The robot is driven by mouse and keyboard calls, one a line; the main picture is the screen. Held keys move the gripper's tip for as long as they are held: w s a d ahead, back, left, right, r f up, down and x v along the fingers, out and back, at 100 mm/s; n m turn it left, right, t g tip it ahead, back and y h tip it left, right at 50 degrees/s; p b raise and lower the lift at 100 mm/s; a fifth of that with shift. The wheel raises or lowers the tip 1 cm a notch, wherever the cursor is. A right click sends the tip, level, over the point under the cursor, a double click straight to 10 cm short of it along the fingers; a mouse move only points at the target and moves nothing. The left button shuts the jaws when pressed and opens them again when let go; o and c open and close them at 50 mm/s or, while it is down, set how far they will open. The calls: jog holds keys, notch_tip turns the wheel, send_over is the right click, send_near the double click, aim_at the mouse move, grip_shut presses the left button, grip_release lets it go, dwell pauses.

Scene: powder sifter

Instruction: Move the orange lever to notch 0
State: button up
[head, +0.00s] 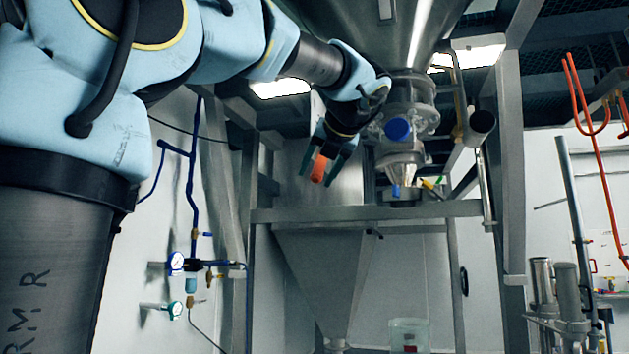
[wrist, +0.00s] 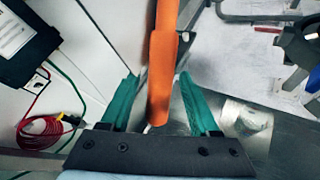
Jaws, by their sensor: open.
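The orange lever (wrist: 161,75) runs down the middle of the wrist view, its rounded lower end near the gripper's dark base plate. My gripper (wrist: 158,77) is open, with one green finger on each side of the lever. A gap shows between the lever and each finger, so I see no grip on it. In the head view my gripper (head: 322,162) points downward in front of the steel vessels, and a short orange piece of the lever (head: 320,169) shows between its fingers. The notches and their numbers are not legible in either view.
A steel hopper with a valve (head: 398,129) with a blue cap stands just right of my gripper. A grey frame beam (head: 365,212) crosses below. Blue pipes with gauges (head: 176,262) are on the left wall. A black box (wrist: 28,42) and red cable (wrist: 38,133) lie left in the wrist view.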

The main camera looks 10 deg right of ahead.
jog(key=b+v, duration=0.1)
jog(key=v, duration=0.7)
jog(key=shift+s, duration=0.2)
jog(key=shift+r, duration=0.1)
